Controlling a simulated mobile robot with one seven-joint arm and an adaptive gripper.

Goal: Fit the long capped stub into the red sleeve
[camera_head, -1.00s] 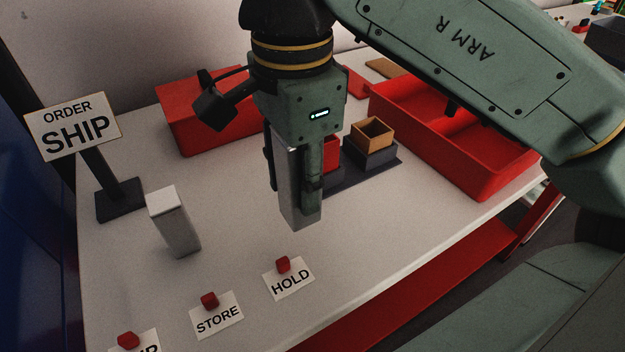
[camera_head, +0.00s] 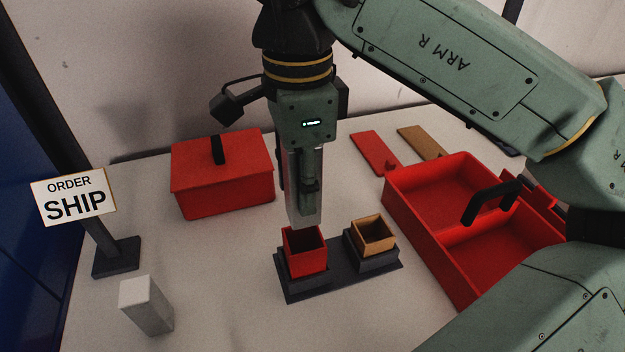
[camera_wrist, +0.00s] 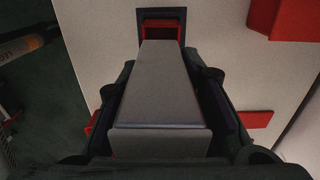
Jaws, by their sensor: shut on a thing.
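My gripper (camera_head: 297,188) is shut on a long grey rectangular stub (camera_head: 305,212), held upright and pointing down. The stub fills much of the wrist view (camera_wrist: 160,90). The red sleeve (camera_head: 306,260) is a square, open-topped tube standing in a dark holder. The stub's lower end is at the sleeve's back rim in the head view, over or just behind the opening; I cannot tell whether it touches. In the wrist view the red sleeve (camera_wrist: 161,24) shows just beyond the stub's far end.
A tan sleeve (camera_head: 373,234) stands in the same dark base (camera_head: 335,282), right of the red one. A closed red box (camera_head: 222,180) is behind left, an open red box (camera_head: 440,232) at right. A grey block (camera_head: 146,307) and SHIP sign (camera_head: 75,197) stand at left.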

